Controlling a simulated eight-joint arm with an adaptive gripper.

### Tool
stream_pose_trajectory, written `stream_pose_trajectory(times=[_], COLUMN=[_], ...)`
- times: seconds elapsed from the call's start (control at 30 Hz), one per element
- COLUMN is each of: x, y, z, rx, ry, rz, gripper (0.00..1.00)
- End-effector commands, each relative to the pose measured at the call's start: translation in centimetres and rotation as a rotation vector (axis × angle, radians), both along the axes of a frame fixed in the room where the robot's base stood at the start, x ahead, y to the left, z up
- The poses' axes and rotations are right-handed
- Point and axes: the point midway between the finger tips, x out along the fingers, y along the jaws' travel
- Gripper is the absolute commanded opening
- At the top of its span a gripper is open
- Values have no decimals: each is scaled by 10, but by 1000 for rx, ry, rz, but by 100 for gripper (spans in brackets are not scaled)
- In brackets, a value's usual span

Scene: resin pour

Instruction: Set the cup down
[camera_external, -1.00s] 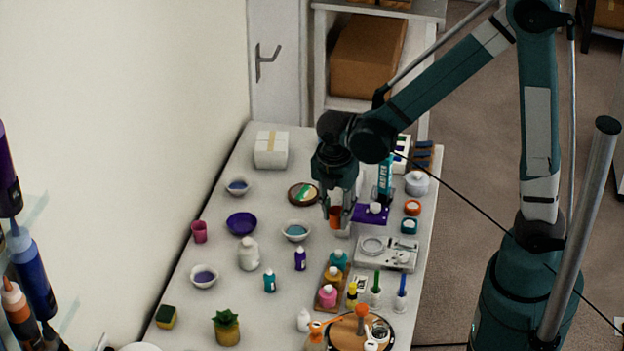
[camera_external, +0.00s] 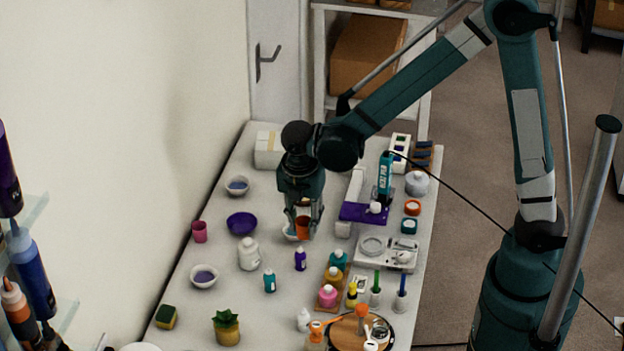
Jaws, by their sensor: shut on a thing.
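An orange-brown cup (camera_external: 303,226) is between the fingers of my gripper (camera_external: 302,236), which is shut on it. The cup is upright and low over the table, in front of a white bowl (camera_external: 289,231) that it partly hides. I cannot tell whether the cup's base touches the table (camera_external: 325,210). A pink cup (camera_external: 199,231) stands apart at the table's left edge.
A purple bowl (camera_external: 241,223) and a white bottle (camera_external: 249,253) stand left of my gripper. A small purple bottle (camera_external: 300,258) is just in front. Several paint bottles crowd the front right.

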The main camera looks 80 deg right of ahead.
Motion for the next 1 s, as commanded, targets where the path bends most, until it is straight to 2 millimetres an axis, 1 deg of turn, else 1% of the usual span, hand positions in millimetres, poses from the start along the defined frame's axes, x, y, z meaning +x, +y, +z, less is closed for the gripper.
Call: stream_pose_trajectory(times=[0.03,0.17,0.3,0.37,0.5,0.7,0.8,0.9,1.0], x=[11,35,60,70,91,113,120,124,127], y=[13,42,75,91,127,174,191,203,208], z=[1,1,2,1,1,-1,-1,-2,-2], rx=[0,0,0,0,0,0,0,0,0], ry=[0,1,0,0,0,0,1,0,0], rz=[20,62,109,128,174,229,248,261,267], gripper=[18,18,18,18,18,18,18,18,18])
